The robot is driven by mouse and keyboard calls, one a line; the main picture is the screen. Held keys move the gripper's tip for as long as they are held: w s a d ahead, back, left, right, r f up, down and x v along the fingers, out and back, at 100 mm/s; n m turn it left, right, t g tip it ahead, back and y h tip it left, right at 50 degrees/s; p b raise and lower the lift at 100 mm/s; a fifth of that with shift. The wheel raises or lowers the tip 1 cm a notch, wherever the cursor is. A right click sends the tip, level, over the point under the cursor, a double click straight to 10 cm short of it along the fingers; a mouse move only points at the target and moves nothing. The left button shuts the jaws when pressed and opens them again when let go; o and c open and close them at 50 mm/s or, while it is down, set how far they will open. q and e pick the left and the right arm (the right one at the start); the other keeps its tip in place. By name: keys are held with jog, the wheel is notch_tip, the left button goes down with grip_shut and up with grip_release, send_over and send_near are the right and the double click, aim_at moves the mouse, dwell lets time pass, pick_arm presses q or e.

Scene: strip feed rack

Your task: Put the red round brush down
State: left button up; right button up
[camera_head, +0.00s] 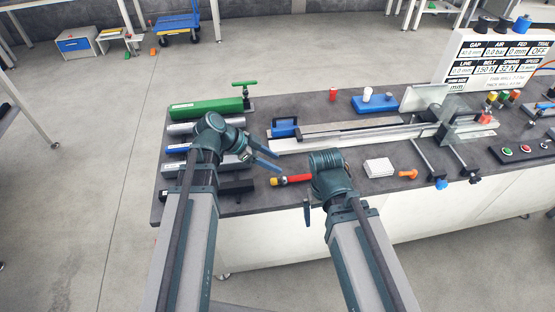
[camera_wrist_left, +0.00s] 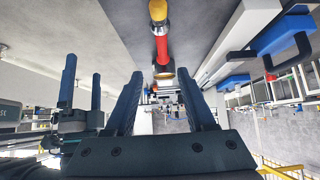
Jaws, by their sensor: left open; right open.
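My left gripper (camera_head: 265,159) is open and empty, just behind and left of the brush. In the left wrist view the brush (camera_wrist_left: 162,48) shows beyond the open fingers (camera_wrist_left: 158,90), apart from them. My right gripper (camera_head: 307,212) is open at the bench's front edge; its wrist hides part of it.
Green (camera_head: 205,108), grey, blue and black long pieces lie at the bench's left. A long rail feeder (camera_head: 350,132) runs behind the brush. A white block stack (camera_head: 379,167) and an orange piece (camera_head: 408,174) lie to the right. Some bare bench shows around the brush.

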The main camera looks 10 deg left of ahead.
pick_arm(q)
jog(key=s+d+f+n+g+y, duration=0.1)
jog(key=s, duration=0.1)
jog(key=s+d+f+n+y, duration=0.1)
jog(key=s+d+f, duration=0.1)
jog(key=s+d+f+n+g+y, duration=0.1)
jog(key=s+n, duration=0.1)
jog(key=shift+s+d+f+g+y, duration=0.25)
jog(key=shift+s+f+g+y, duration=0.05)
jog(key=shift+y, duration=0.1)
jog(key=s+f+n+y, duration=0.1)
jog(key=s+n+y, duration=0.5)
jog(key=shift+f+n, duration=0.3)
jog(key=shift+f, duration=0.05)
